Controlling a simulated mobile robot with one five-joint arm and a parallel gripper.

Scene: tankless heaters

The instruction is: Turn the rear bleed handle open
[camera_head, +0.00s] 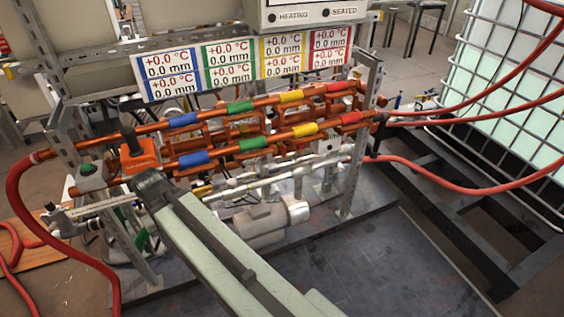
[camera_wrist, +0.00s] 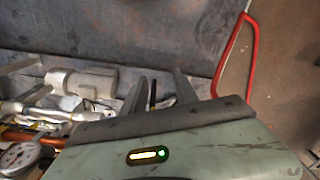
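The heater rig has orange pipes (camera_head: 215,130) with coloured sleeves running across it. I cannot tell which part is the rear bleed handle. In the head view my arm reaches in from the bottom to just below the orange block; its fingers are hidden there. In the wrist view my gripper (camera_wrist: 158,88) has its two fingers apart. A thin dark piece shows between them; I see nothing clearly held.
A pale cylinder (camera_head: 260,222) lies low in the rig, and shows in the wrist view (camera_wrist: 83,82). A gauge (camera_wrist: 18,157) shows at the wrist view's lower left. Red hoses (camera_head: 22,205) loop at both sides. A caged tank (camera_head: 520,85) stands right. The floor plate in front is clear.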

